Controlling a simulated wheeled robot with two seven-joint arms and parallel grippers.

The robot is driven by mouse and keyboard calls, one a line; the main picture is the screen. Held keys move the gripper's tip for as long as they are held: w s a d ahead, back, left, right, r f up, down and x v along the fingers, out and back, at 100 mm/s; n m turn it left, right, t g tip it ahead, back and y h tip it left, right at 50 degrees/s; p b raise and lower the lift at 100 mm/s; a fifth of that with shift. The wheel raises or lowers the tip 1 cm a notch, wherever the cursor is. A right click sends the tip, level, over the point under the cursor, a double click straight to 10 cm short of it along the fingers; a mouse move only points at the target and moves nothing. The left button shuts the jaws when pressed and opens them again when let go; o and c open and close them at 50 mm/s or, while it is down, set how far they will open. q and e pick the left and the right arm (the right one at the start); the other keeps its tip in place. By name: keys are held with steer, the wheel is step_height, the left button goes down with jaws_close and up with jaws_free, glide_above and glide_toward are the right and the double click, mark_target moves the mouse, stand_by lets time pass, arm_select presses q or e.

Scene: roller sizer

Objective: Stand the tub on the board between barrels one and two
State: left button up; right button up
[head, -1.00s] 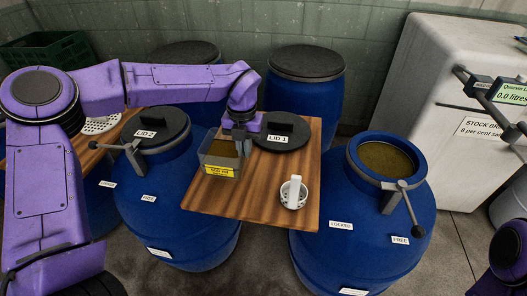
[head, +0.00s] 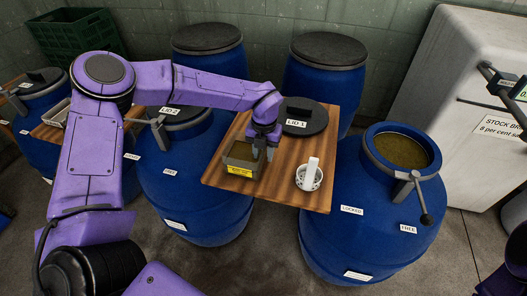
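The tub (head: 237,157), grey with a yellow label, stands upright on the wooden board (head: 289,194), near its left edge. The board spans between the barrel with LID 2 (head: 180,120) on it and the open barrel (head: 362,220) at the right. My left gripper (head: 264,153) is at the tub's right side, fingers pointing down and apart. Nothing shows between them; whether a finger touches the tub's wall is unclear. My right gripper is out of view; only part of that arm shows at the lower right.
Two closed barrels (head: 208,60) (head: 322,75) stand behind. A white tank (head: 455,110) is at the right.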

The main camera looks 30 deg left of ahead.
arm_select(q)
steer(key=shift+r, duration=0.2)
step_height(320, 180, up, 12)
steer(key=b, duration=0.2)
